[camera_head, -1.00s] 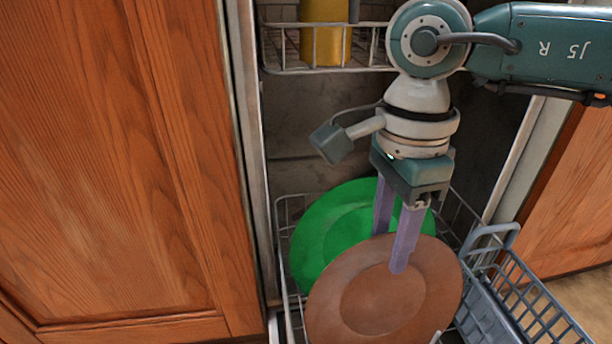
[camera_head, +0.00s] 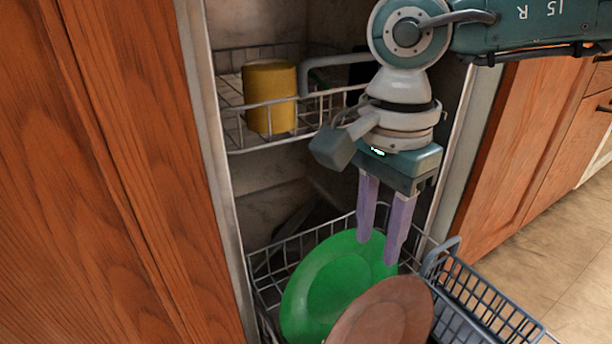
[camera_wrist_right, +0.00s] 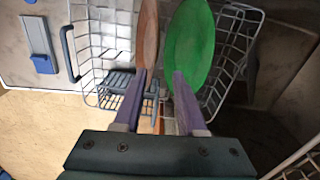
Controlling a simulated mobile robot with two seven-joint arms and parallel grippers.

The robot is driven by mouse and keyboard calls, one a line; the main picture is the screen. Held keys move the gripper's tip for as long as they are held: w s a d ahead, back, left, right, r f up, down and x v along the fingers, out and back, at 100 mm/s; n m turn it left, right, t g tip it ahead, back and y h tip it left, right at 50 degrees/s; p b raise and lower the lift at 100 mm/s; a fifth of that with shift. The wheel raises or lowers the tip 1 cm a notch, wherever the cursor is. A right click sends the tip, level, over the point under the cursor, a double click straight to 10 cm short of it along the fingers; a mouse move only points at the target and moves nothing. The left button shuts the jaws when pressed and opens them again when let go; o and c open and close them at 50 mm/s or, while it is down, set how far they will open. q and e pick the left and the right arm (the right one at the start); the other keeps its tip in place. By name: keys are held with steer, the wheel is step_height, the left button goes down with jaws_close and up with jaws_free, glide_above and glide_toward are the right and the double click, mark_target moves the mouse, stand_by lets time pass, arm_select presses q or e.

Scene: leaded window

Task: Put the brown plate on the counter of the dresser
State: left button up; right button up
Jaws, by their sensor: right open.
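The brown plate (camera_head: 385,315) stands tilted in the lower dishwasher rack, in front of the green plate (camera_head: 335,280), its lower part cut off by the picture's edge. My right gripper (camera_head: 378,250) points down, open and empty, just above the brown plate's upper edge and overlapping the green plate in the picture. In the right wrist view, the brown plate (camera_wrist_right: 149,40) shows edge-on ahead of the gap between my fingertips (camera_wrist_right: 159,75), with the green plate (camera_wrist_right: 190,45) beside it. I cannot tell whether a finger touches either plate. My left gripper and the dresser are not in view.
A yellow cup (camera_head: 270,95) stands in the upper rack (camera_head: 235,128). A grey cutlery basket (camera_head: 480,300) sits at the right of the lower rack (camera_head: 268,262). Wooden cabinet fronts (camera_head: 100,170) flank the dishwasher. Open floor (camera_head: 560,250) lies to the right.

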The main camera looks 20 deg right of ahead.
mark_target(374, 287)
steer(key=f+b, duration=0.1)
steer(key=f, duration=0.1)
steer(key=s+f+b, duration=0.1)
steer(key=f+b, duration=0.1)
steer(key=f, duration=0.1)
steer(key=f+b, duration=0.1)
steer(key=f, duration=0.2)
steer(key=shift+s+d+f+b, duration=0.1)
steer(key=shift+s+f+b, duration=0.05)
steer(key=shift+f+b, duration=0.15)
steer(key=shift+r, duration=0.15)
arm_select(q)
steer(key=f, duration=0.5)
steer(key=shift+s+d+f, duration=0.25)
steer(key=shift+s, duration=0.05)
arm_select(e)
jaws_close()
